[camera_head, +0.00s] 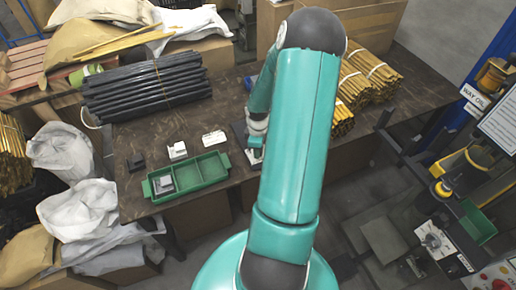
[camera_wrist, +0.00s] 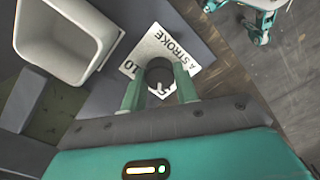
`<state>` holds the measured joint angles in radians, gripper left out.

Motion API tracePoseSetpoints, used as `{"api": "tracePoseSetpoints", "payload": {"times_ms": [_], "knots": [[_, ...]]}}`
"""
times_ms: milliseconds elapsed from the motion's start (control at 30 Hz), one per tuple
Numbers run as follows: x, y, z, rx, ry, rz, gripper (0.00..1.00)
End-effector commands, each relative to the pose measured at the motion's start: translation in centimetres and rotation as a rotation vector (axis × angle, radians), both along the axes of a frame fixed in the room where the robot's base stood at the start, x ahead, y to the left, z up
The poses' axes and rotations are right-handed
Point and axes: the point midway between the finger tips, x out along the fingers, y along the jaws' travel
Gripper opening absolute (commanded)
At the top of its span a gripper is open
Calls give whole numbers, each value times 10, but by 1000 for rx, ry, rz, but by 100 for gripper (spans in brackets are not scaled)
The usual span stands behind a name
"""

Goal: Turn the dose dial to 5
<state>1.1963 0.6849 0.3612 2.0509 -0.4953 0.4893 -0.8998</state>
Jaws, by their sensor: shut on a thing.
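In the wrist view my gripper (camera_wrist: 160,84) has its two green fingers on either side of a dark round knob (camera_wrist: 160,68) and is shut on it. The knob stands on a white plate (camera_wrist: 150,42) whose readable print is "A STROKE" and "10". I see no word "dose" on it. Part of the plate's scale is hidden by the knob and fingers, so I cannot read the setting. In the head view my gripper (camera_head: 256,143) is at the table, partly behind my arm. A white plate with a small knob (camera_head: 432,241) stands at the right; its print is unreadable.
A pale open bin (camera_wrist: 65,35) is close beside the plate in the wrist view. On the table (camera_head: 135,195) are a green divided tray (camera_head: 205,170), small blocks and bundled dark rods (camera_head: 150,88). A "WAY OIL" sign (camera_head: 474,96) hangs at the right.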

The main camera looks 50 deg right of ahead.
Motion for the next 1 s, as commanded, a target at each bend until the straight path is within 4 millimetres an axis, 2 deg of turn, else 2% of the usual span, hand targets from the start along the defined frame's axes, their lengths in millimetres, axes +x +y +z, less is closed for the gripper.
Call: {"api": "tracePoseSetpoints", "payload": {"times_ms": [300, 733, 767, 833, 1000], "knots": [[0, -1, 0, -1, 0, 88, 7], [0, -1, 0, -1, 0, 95, 7], [0, -1, 0, -1, 0, 95, 36], [0, -1, 0, -1, 0, 95, 49], [0, 0, 0, 0, 1, 94, 52]]}}
